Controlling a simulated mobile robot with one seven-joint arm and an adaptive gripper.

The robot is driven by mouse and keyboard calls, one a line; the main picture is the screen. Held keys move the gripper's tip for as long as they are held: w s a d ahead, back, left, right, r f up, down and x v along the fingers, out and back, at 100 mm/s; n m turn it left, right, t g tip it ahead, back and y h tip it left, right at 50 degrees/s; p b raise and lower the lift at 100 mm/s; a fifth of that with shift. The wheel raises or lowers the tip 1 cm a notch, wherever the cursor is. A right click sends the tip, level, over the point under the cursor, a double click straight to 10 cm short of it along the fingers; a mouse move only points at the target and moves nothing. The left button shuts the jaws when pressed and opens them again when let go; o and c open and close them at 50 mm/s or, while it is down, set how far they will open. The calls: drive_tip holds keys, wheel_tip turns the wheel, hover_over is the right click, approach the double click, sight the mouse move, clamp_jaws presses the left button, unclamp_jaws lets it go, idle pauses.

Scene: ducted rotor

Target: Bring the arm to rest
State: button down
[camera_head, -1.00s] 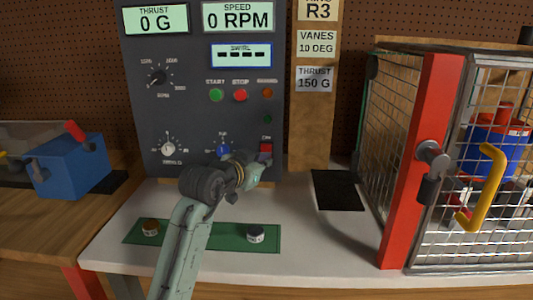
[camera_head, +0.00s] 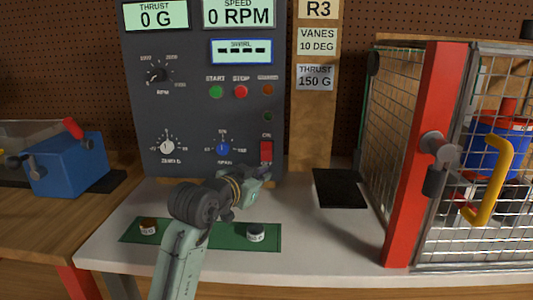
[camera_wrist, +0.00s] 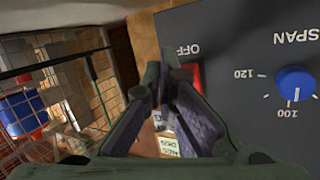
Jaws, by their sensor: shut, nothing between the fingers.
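My gripper (camera_head: 262,174) is in front of the lower right of the dark control panel (camera_head: 190,110), just below the red rocker switch (camera_head: 266,152). It is apart from the switch as far as I can tell. In the wrist view the two fingers of my gripper (camera_wrist: 168,78) come together at their tips with nothing held. The red switch shows partly behind them in the wrist view (camera_wrist: 194,76), with the blue span knob (camera_wrist: 295,84) to its right.
The panel reads 0 G and 0 RPM. A green mat (camera_head: 200,234) with two small weights lies on the white bench. A black pad (camera_head: 339,188) lies right of my gripper. A mesh cage (camera_head: 395,160) with a red post and yellow handle (camera_head: 490,180) stands at the right.

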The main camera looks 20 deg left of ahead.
drive_tip(key=shift+s+d+f, duration=0.1)
drive_tip(key=shift+s+f, duration=0.1)
drive_tip(key=shift+s, duration=0.25)
